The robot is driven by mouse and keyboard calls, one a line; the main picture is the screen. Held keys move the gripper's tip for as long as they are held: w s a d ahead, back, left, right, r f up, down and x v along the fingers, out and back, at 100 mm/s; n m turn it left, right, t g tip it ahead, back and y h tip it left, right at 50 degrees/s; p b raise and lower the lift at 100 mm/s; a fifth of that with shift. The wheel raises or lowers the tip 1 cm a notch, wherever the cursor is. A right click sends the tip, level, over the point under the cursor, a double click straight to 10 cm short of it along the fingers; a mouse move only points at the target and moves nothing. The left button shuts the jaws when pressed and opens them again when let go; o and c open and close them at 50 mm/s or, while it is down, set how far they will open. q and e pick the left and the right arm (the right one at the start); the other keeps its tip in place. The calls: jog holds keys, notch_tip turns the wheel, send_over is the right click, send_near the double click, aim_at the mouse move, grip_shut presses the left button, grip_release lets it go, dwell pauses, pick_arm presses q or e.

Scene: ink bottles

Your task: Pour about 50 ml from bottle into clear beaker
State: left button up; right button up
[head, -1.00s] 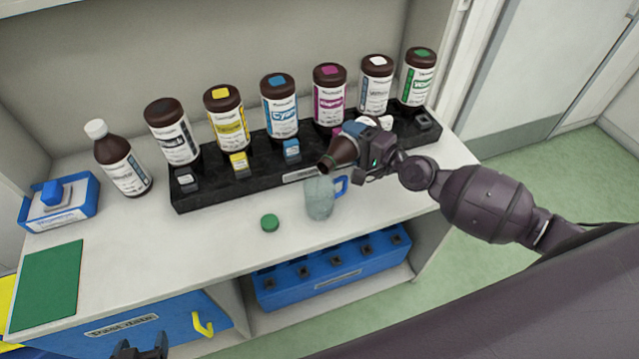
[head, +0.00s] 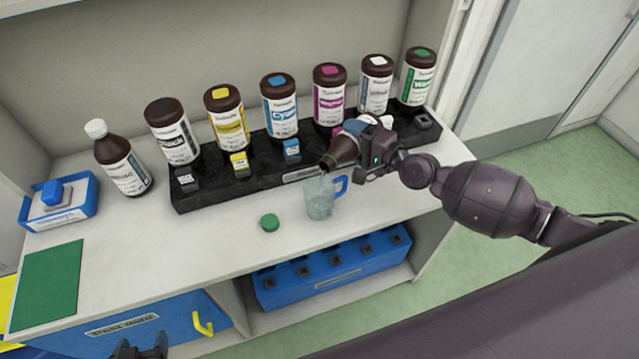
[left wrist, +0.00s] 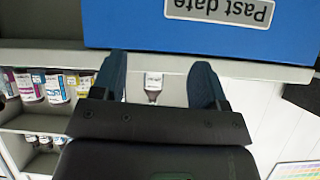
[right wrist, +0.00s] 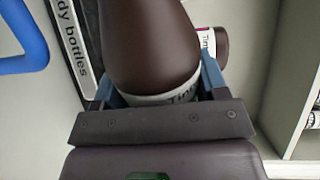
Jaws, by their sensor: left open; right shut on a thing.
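The held bottle (head: 341,152) is brown with a white label and is tilted with its open mouth down to the left, just above the clear beaker (head: 320,200). The beaker stands upright on the bench and has a blue handle, which also shows in the right wrist view (right wrist: 25,55). Its liquid level is too small to tell. My right gripper (head: 364,140) is shut around the bottle's body, seen close in the right wrist view (right wrist: 155,40). A green cap (head: 269,222) lies left of the beaker. My left gripper (head: 138,350) is open and empty, low in front of the bench.
A black rack (head: 215,187) with several labelled brown bottles stands behind the beaker. A white-capped bottle (head: 122,165) and a blue tray (head: 85,208) are at left. A green mat (head: 45,285) lies front left.

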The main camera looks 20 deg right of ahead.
jog(key=shift+r, duration=0.25)
jog(key=shift+n+p, duration=0.3)
dwell(0.7)
